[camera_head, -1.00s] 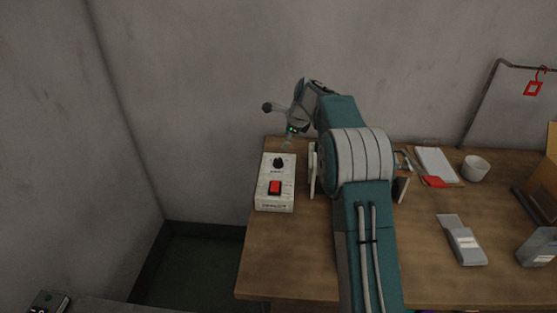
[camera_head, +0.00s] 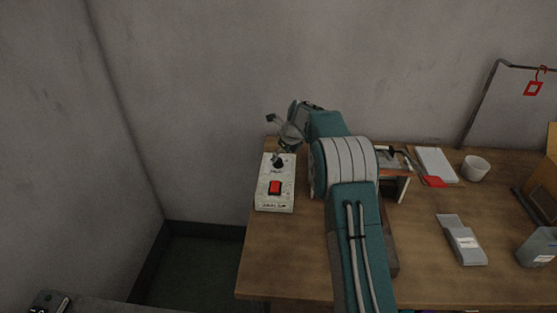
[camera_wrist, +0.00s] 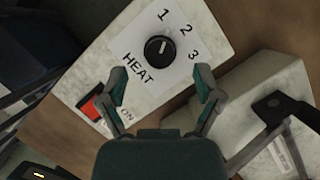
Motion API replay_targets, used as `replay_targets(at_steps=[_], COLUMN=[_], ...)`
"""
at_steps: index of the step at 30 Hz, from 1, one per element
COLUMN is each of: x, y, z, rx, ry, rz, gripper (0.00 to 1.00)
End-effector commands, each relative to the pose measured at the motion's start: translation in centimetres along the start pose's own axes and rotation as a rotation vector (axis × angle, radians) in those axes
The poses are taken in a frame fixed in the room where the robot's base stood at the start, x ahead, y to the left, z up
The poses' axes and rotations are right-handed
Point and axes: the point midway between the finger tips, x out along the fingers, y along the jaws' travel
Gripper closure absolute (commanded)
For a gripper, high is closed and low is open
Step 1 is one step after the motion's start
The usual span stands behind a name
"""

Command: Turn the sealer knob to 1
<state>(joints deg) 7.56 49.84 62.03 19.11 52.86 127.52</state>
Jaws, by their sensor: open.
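The sealer control box (camera_head: 268,199) is pale and speckled and lies at the left end of the table. Its round black knob (camera_head: 279,162) shows at the box's far end in the head view. In the wrist view the knob (camera_wrist: 159,49) is marked HEAT, with 1, 2 and 3 around it. Which number its pointer marks I cannot tell for sure. My gripper (camera_wrist: 160,88) is open and empty, its fingertips spread to either side below the knob in the wrist view. In the head view the gripper is above the far end of the box.
A red switch (camera_head: 275,187) sits on the same box. A second pale unit (camera_wrist: 265,95) stands to the right in the wrist view. A white cup (camera_head: 475,168), papers (camera_head: 436,164) and a grey tool (camera_head: 462,242) lie on the table (camera_head: 290,262) further right. The wall is close behind.

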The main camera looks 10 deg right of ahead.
Motion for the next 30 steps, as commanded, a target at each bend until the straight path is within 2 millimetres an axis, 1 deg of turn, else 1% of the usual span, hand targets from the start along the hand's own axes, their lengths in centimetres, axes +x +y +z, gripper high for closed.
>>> replay_targets(at_steps=[1, 6, 10, 16, 17, 18, 20, 21, 22, 23, 30], x=[1.0, 2.8, 3.2, 3.3, 3.3, 3.3, 3.2, 3.2, 3.2, 3.3, 3.4], y=[0.0, 0.0, 0.0, 0.0, 0.0, 0.0, 0.0, 0.0, 0.0, 0.0, -0.1], z=[0.0, 0.0, 0.0, 0.0, 0.0, 0.0, 0.0, 0.0, 0.0, 0.0, 0.0], rx=[0.0, -0.001, -0.002, -0.001, -0.001, -0.001, -0.001, -0.001, -0.001, -0.001, -0.02], ry=[0.001, 0.0, -0.001, -0.001, -0.001, -0.001, -0.001, -0.001, -0.001, -0.001, 0.0], rz=[0.001, 0.0, -0.001, -0.001, -0.001, -0.001, -0.001, -0.001, -0.001, -0.001, 0.007], gripper=[0.16, 0.16, 0.16, 0.16, 0.21, 0.39, 0.65, 0.83, 0.96, 0.99, 0.99])
